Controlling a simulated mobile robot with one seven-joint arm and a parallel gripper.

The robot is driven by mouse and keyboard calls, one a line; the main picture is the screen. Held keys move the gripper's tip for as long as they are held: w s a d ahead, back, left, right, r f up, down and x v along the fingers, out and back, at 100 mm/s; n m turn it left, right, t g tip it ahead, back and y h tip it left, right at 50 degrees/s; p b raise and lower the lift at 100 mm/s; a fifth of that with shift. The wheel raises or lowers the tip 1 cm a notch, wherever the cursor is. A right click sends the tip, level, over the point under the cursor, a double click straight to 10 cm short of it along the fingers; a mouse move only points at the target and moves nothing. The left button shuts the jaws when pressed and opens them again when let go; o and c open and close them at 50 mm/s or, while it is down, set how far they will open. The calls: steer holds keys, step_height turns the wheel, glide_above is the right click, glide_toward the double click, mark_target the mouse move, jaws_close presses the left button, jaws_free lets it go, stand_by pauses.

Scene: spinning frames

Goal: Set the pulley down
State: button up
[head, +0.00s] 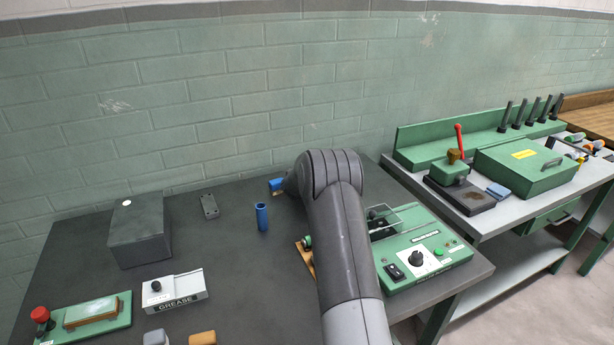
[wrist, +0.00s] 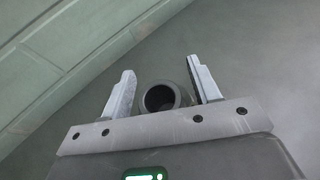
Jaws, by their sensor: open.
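A dark round piece with a hole in its end (wrist: 160,97), which looks like the pulley, sits between the fingers of my gripper (wrist: 161,68) in the wrist view. The fingers are spread, with a visible gap on each side of it. Its lower part is hidden behind the gripper's front plate. A grey surface lies beyond it, and I cannot tell whether the piece rests on it. In the head view my arm covers the gripper and the pulley.
The dark bench (head: 235,285) holds a blue cylinder (head: 262,217), a small grey block (head: 209,206), a dark box (head: 139,231), a grease box (head: 175,291) and a green control unit (head: 425,262) beside my arm. A brick wall (head: 200,100) stands behind.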

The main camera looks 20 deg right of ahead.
steer(key=v, duration=0.5)
steer(key=shift+r, duration=0.1)
step_height(320, 180, up, 7)
steer(key=shift+f, duration=0.25)
steer(key=s+a+r+m+g, duration=0.25)
steer(key=s+r+m, duration=0.55)
steer(key=s, duration=0.4)
steer(key=s+a+r+m+g, duration=0.1)
steer(key=s+a+r+m, duration=0.2)
steer(key=s+r+m, duration=0.7)
steer(key=s+a+f+m+y, duration=0.2)
steer(key=s+a, duration=0.3)
steer(key=s, duration=0.5)
steer(key=s+a+f+m+g+y, duration=0.1)
steer(key=s+a+m, duration=0.4)
steer(key=s, duration=0.6)
steer(key=s+a+f+m+g+y, duration=0.1)
steer(key=s+a+f+m+y, duration=0.2)
steer(key=s+a, duration=0.4)
steer(key=s+m+y, duration=0.1)
steer(key=s, duration=0.3)
steer(key=shift+y, duration=0.3)
